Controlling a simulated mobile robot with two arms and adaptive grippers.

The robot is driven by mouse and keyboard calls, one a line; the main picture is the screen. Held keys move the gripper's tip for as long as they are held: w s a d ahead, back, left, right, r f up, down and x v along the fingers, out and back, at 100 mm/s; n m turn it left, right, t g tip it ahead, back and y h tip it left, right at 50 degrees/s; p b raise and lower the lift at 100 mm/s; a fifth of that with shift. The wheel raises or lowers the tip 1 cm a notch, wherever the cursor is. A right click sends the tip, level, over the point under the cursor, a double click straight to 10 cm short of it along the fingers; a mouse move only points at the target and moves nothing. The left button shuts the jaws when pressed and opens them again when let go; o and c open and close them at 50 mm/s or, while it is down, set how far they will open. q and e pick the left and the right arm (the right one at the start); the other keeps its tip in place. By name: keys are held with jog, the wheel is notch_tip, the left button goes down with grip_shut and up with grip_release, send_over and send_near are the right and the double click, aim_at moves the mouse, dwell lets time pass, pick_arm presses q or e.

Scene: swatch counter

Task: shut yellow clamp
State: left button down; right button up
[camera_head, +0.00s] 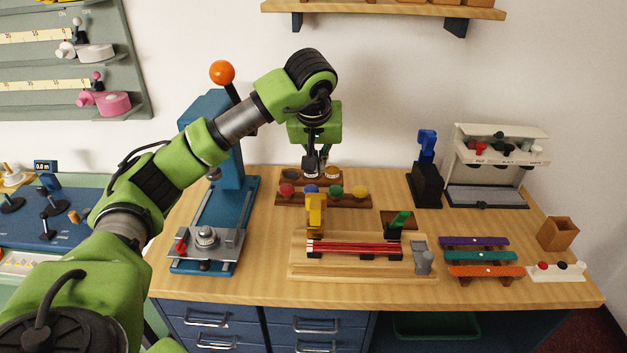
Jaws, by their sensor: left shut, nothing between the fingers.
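The yellow clamp (316,214) stands upright at the left back of a wooden board (310,270) that holds a bundle of red rods (352,248). Its tall yellow part points up, and I cannot make out its small joints. My left gripper (314,168) hangs from my green arm above the back of the counter, with its fingers shut and empty. In the picture it is just above the yellow clamp, apart from it, over a wooden rack of colored knobs (361,191). My right gripper is not in view.
A blue press (225,195) with an orange ball handle stands left. A grey fitting (424,258) is at the board's right end. A green clamp-like piece (399,222), a blue-topped black stand (427,180) and colored strips (485,256) lie right. The counter's front edge is bare.

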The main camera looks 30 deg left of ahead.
aim_at(316, 211)
pick_arm(q)
notch_tip(316, 211, down, 8)
jog(key=a+p, duration=0.1)
jog(key=p, duration=0.2)
jog(key=shift+s+a+f+p, duration=0.15)
jog(key=shift+s+f+p, duration=0.1)
jog(key=shift+p, duration=0.1)
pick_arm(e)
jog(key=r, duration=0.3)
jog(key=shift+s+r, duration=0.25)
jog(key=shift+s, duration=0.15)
pick_arm(q)
jog(key=shift+a+y, duration=0.15)
jog(key=shift+y, duration=0.15)
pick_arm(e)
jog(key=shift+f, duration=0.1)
